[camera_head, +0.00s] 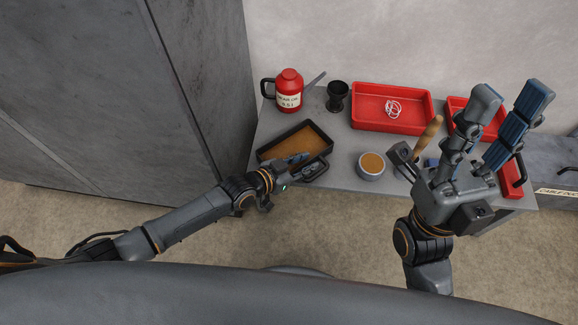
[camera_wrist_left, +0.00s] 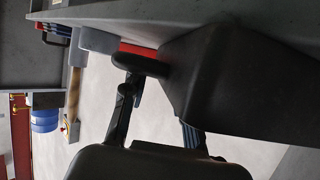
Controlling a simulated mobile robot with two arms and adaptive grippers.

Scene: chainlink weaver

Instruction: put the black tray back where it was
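The black tray (camera_head: 268,152) has a brown inside and sits at the front left of the grey table. It also shows as a large dark shape in the left wrist view (camera_wrist_left: 235,80), with a rounded handle (camera_wrist_left: 140,66). My left gripper (camera_head: 304,164) is at the tray's front right corner, with one finger over the tray's inside. In the left wrist view its fingers (camera_wrist_left: 158,120) are apart, close to the handle and wall. Their tips are partly hidden, and contact is unclear. My right gripper (camera_head: 505,125) is raised over the table's right part, fingers spread and empty.
A red jug (camera_head: 289,91), a black cup (camera_head: 338,96) and a red tray (camera_head: 376,123) with white rings stand at the back. A bowl (camera_head: 371,166) with brown contents is right of the black tray. A tall grey cabinet (camera_head: 110,90) stands left.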

